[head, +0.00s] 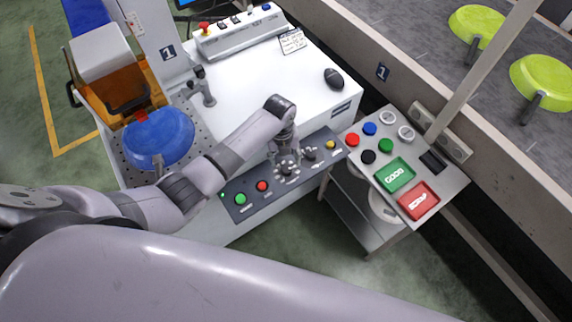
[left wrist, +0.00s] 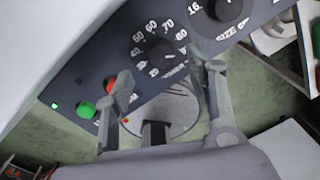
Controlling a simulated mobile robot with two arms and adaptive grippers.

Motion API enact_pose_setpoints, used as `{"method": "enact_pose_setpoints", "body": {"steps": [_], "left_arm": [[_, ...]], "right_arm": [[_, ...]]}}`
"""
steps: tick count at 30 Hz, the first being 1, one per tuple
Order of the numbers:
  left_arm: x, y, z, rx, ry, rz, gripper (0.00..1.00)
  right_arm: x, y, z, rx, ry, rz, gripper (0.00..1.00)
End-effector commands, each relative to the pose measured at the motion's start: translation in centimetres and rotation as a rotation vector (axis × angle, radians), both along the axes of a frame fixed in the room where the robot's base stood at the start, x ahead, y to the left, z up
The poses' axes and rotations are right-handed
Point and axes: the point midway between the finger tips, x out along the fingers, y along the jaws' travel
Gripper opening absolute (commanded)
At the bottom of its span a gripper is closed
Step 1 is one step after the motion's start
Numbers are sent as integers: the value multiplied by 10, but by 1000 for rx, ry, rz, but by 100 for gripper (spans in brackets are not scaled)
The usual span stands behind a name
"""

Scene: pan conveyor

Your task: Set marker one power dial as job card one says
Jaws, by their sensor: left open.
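The power dial (left wrist: 162,54) is a black knob on the dark control panel (head: 240,208), ringed by white numbers, with 50, 60, 70 and 80 readable. Its exact setting is too small to tell. My left gripper (left wrist: 166,76) is open, its two fingers apart and just short of the dial in the wrist view. In the head view my left gripper (head: 286,160) hangs over the panel and partly hides the dial. Job card one may be the small white card (head: 292,41) on the white machine; its writing is unreadable. My right gripper is not in view.
The size dial (left wrist: 228,10) lies beside the power dial. A green button (head: 240,199) and a red button (head: 262,186) are at the panel's left. A blue pan (head: 158,138) sits left of the panel. A button stand (head: 455,185) is at right.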

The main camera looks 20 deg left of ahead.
Motion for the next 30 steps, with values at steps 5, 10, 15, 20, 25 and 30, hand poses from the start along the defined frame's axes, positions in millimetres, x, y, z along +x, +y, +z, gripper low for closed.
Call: {"method": "enact_pose_setpoints", "body": {"steps": [5,10,15,20,25,30], "left_arm": [[0,-2,-33,-1,2,1,51],[2,-3,-51,-1,1,2,51],[2,-3,-57,-1,0,1,51],[2,-3,-57,-1,0,1,51],[2,-3,-57,0,-1,1,45],[2,-3,-57,0,-1,1,33]], "right_arm": [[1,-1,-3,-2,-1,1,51],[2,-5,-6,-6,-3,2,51],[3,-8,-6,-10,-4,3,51],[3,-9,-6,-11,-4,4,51],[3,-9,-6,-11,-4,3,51],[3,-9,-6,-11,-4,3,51]]}}
